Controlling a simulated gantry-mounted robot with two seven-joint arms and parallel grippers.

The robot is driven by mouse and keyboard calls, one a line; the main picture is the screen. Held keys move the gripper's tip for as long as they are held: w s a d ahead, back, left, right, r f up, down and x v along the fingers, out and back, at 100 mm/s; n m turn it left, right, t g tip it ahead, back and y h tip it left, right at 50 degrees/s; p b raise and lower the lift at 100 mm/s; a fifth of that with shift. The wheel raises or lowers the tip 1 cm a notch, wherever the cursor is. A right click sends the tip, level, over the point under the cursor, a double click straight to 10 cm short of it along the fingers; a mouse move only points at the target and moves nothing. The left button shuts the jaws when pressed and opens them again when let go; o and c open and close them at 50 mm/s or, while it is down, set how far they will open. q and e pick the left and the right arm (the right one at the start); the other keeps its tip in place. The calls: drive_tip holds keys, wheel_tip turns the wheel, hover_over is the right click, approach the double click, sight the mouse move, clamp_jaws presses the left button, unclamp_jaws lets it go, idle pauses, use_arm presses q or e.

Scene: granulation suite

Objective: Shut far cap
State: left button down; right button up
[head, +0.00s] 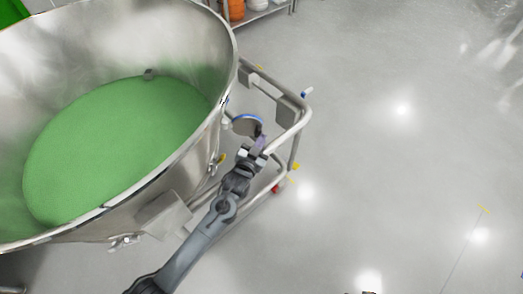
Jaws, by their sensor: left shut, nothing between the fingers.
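A large steel bowl (180,172) holding green material (118,140) fills the left side of the head view. A small round cap (246,125) with a blue rim stands out from the bowl's right outer wall, beside the cart rail. It looks swung away from the wall; its hinge and the opening it belongs to are hard to make out. My left gripper (259,143) is shut and empty, close to the lower right edge of the cap. I cannot tell whether it touches the cap. My right gripper is not in view.
A tubular steel cart frame (304,118) runs around the bowl's right side, close to my left gripper. A clamp (125,240) sits on the bowl's lower wall. A rack (262,13) with orange and white containers stands at the back. The floor (400,180) at right is clear.

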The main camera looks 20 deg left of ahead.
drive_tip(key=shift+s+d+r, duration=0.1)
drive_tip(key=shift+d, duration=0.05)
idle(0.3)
